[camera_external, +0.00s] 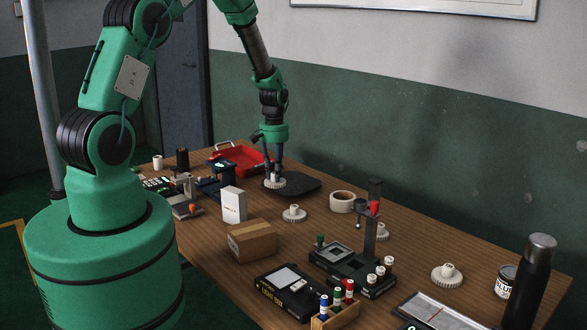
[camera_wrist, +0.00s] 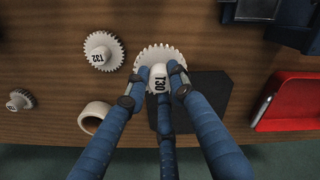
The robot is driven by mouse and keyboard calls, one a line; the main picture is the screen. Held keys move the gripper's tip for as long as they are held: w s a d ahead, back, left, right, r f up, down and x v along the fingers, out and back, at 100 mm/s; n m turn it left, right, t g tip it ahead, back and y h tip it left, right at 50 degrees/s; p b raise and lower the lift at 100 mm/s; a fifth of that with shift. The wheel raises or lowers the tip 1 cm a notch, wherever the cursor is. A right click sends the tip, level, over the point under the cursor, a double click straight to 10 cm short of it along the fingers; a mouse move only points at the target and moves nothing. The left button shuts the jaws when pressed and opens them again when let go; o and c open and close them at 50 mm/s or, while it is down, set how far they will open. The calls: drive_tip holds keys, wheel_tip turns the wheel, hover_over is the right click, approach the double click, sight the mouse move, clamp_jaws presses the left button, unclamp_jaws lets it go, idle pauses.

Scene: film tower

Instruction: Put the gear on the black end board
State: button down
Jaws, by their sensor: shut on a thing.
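My gripper (camera_external: 273,172) points down at the far part of the table and is shut on the hub of a white gear marked T30 (camera_wrist: 148,56). In the wrist view the fingers (camera_wrist: 162,78) close around the hub from both sides. The gear also shows in the external view (camera_external: 268,185), at the left edge of the black board (camera_external: 303,186). In the wrist view the black board (camera_wrist: 208,98) lies partly under the gear and fingers. Most of the gear lies off the board's edge there. I cannot tell how high the gear is above the table.
A red tray (camera_external: 232,163) stands behind the board. A tape roll (camera_external: 342,202) and another gear (camera_external: 294,214) are nearby. A dark upright device (camera_external: 370,245) stands nearer the camera. A box (camera_external: 252,240) and bottle (camera_external: 530,285) stand on the table.

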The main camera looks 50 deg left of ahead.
drive_tip(key=shift+s+a+n, duration=0.4)
drive_tip(key=shift+s+a, duration=0.25)
drive_tip(key=shift+s, duration=0.35)
hover_over(291, 182)
drive_tip(key=shift+d+f+b, duration=0.2)
drive_tip(key=shift+f+b, duration=0.1)
drive_tip(key=shift+f, duration=0.5)
drive_tip(key=shift+s, duration=0.1)
drive_tip(key=shift+f, duration=1.75)
drive_tip(key=shift+f, duration=0.15)
drive_tip(key=c, duration=1.5)
unclamp_jaws()
